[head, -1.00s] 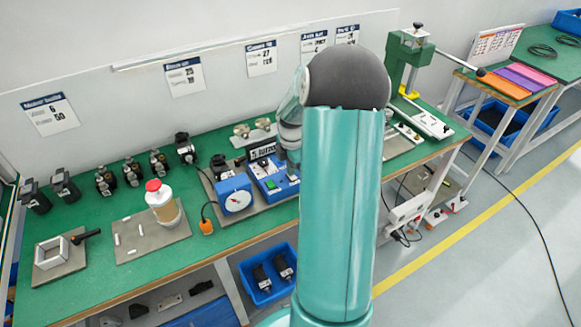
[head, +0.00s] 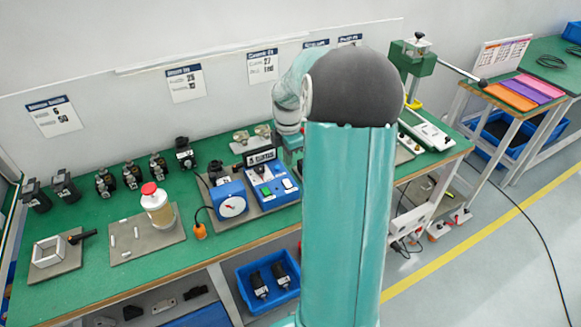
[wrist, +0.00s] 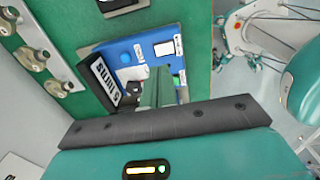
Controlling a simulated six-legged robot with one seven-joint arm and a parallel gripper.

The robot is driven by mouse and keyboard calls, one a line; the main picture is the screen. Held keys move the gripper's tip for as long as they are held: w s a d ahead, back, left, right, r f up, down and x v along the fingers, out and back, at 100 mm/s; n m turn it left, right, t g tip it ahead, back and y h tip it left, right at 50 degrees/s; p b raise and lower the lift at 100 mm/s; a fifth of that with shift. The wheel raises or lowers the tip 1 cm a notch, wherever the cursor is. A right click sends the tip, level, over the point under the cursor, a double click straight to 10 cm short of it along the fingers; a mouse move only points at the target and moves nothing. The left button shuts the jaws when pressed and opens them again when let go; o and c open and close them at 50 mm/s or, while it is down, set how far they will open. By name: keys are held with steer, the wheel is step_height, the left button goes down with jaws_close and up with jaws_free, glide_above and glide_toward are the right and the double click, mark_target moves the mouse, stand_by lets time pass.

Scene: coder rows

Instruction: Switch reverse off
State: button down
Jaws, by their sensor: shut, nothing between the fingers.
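The blue control box (head: 272,197) stands on a grey plate on the green bench, left of my arm in the head view. Its top has a green switch (head: 264,190) and a white switch (head: 287,184). Their labels are too small to read, so I cannot tell which is reverse. In the wrist view the blue box (wrist: 125,52) lies beyond my gripper (wrist: 154,84), with a white switch (wrist: 164,48) uncovered. My gripper is shut and empty over the box's near part. It hides part of the top; contact cannot be told. My arm hides much of the gripper in the head view.
A black-framed sign (head: 261,157) stands at the box's back edge. A blue dial unit (head: 231,203) sits left of it. Metal knobs on a stand (head: 251,140) are behind. A green lever press (head: 413,62) stands to the right.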

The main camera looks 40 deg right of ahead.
step_height(320, 180, up, 6)
steer(key=shift+w+a, duration=0.15)
steer(key=shift+a, duration=0.05)
steer(key=shift+d, duration=0.1)
